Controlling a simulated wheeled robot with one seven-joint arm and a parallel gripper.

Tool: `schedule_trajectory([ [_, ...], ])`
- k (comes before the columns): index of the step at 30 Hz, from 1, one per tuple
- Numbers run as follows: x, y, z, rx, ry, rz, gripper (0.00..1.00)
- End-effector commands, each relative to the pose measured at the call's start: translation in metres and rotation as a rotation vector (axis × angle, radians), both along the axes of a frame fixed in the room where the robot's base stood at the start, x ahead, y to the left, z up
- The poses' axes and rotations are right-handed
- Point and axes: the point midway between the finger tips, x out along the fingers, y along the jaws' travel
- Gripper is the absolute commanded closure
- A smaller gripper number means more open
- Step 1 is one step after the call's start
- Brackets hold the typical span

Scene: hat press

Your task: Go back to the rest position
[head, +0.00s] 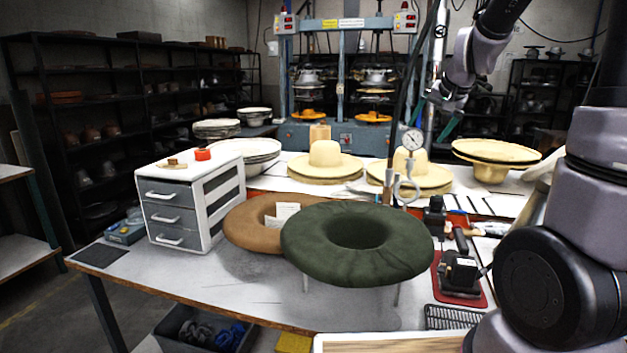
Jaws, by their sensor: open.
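My gripper (446,98) is in the upper right of the head view, at the end of my raised grey arm. It hangs in the air, higher in the picture than the table and the hats, and nothing shows between its fingers. It is open, though its fingertips are small and hard to make out against the dark shelves.
A grey drawer unit (217,198) stands at the table's left. Straw hats (326,155) sit along the back, with a round dial gauge (413,139) on a stand. A blue hat press (336,80) stands behind. A black device (459,270) lies on a red mat at right.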

Motion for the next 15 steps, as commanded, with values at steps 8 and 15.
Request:
schedule_trajectory([
  [8,-0.101,0.029,0.052,0.035,-0.005,0.092,0.07],
  [15,-0.189,0.045,0.067,0.006,0.004,0.144,0.07],
])
